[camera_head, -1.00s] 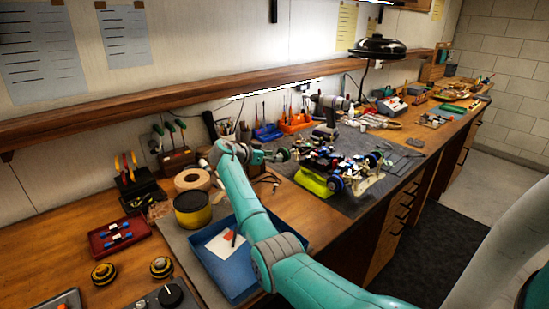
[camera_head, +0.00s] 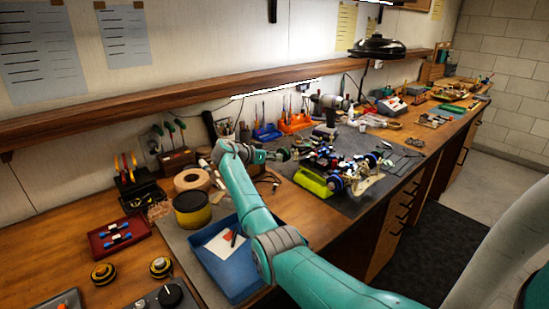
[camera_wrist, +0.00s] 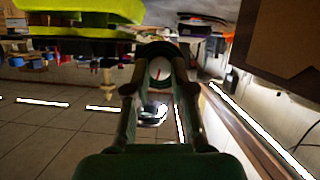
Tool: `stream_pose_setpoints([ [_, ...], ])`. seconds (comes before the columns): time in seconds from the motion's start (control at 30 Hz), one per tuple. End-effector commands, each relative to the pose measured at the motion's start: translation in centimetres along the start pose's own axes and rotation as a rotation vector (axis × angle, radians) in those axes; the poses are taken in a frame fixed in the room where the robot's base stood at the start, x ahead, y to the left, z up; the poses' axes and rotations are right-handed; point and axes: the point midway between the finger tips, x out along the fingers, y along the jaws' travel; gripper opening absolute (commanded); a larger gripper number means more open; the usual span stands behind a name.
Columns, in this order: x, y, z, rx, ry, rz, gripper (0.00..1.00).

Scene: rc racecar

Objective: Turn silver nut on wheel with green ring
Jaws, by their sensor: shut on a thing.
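The RC car (camera_head: 345,160) stands on a lime-green stand (camera_head: 313,181) on the grey bench mat. Wheels with blue rings (camera_head: 336,184) show on its near side. My gripper (camera_head: 284,155) reaches the car's left end in the head view. In the wrist view my gripper (camera_wrist: 159,88) has its two fingers closed around a small round part (camera_wrist: 159,70) with a pale face and a red mark. A dark rim curves over that part. I cannot make out the silver nut or a green ring clearly; the fingers and dark shading hide detail there.
A blue tray (camera_head: 216,263) with paper and a pen lies under my arm. A power drill (camera_head: 327,108) stands behind the car.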

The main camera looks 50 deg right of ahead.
Motion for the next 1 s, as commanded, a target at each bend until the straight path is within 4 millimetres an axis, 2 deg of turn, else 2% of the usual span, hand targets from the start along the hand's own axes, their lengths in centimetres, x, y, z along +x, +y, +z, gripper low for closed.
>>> stream_pose_setpoints([
  [0.3, -0.03, -0.21, -0.01, -0.179, -0.001, 0.074, 0.0],
  [0.67, -0.01, -0.19, 0.06, -0.194, -0.001, 0.08, 0.0],
  [0.7, -0.01, -0.19, 0.05, -0.193, -0.001, 0.08, 0.33],
  [0.77, -0.01, -0.19, 0.05, -0.193, -0.001, 0.08, 0.48],
  [1.0, -0.01, -0.19, 0.03, -0.193, -0.001, 0.08, 0.5],
])
